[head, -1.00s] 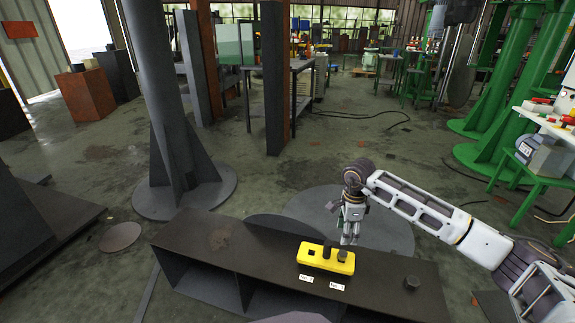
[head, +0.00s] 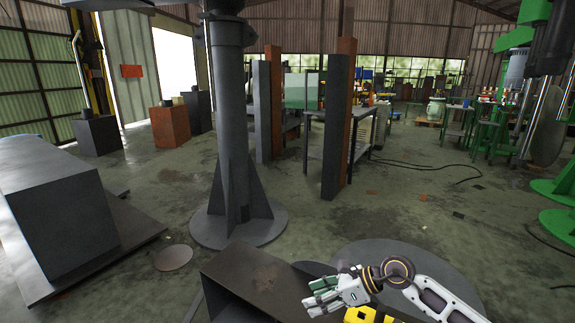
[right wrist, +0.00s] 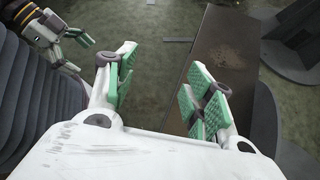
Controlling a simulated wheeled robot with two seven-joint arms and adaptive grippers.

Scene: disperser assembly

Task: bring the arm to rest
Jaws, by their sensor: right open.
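My right gripper (head: 322,293) reaches in from the lower right of the head view, pointing left above the dark metal bench. In the right wrist view its green-padded fingers (right wrist: 163,92) are spread wide with nothing between them. My left gripper (right wrist: 78,52) shows at the upper left of the right wrist view, with its green-tipped fingers apart and nothing seen between them. It is not in the head view. A yellow block (head: 362,315) is partly visible at the bottom edge of the head view, just below the right gripper.
The dark bench (head: 225,272) runs under the right gripper and also shows in the right wrist view (right wrist: 222,70). A grey column (head: 232,130) on a round base stands behind it. A large grey box (head: 60,215) is at left. Open floor lies beyond.

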